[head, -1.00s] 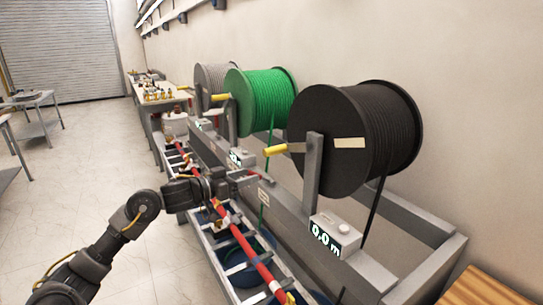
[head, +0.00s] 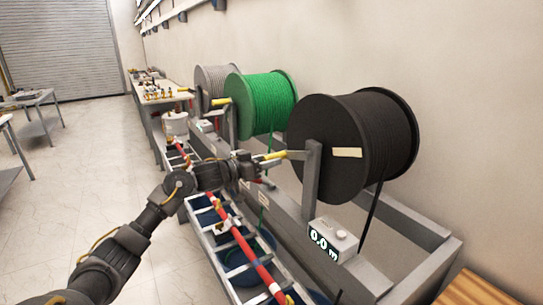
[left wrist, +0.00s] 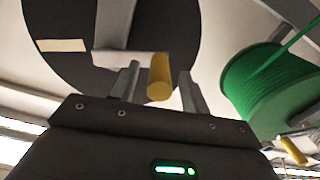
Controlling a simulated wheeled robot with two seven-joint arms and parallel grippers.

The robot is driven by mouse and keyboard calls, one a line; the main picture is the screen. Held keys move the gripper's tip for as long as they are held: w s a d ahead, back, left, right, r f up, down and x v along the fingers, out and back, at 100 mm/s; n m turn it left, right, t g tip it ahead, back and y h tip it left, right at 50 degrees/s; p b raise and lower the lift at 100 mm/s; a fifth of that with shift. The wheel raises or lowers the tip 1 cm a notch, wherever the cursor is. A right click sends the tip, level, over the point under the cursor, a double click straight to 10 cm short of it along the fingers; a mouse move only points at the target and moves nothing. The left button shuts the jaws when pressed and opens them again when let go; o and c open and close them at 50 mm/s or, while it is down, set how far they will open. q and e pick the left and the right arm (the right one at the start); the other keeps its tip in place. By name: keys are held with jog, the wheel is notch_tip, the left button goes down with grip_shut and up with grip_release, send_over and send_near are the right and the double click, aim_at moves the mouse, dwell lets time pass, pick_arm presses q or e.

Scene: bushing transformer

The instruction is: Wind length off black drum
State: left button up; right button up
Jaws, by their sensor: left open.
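The black drum (head: 330,150), wound with black cable (head: 388,130), stands on the rack at the right. Its crank has a yellow handle (head: 275,155) pointing left toward my arm. My left gripper (head: 262,160) is at this handle. In the left wrist view the handle (left wrist: 159,78) shows between the two open fingers of my left gripper (left wrist: 160,88), with gaps on both sides. The black drum's face (left wrist: 70,60) fills the upper left there. A meter box (head: 325,242) below the drum reads 0,0 m. My right gripper is not in view.
A green drum (head: 262,103) and a grey drum (head: 215,78) stand farther along the rack. A ladder-like tray with a red bar (head: 245,248) runs along the rack's front, beneath my left arm. The floor (head: 80,180) at the left is clear.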

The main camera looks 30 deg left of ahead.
pick_arm(q)
jog(key=shift+w+d, duration=0.3)
jog(key=shift+w, duration=0.2)
grip_shut()
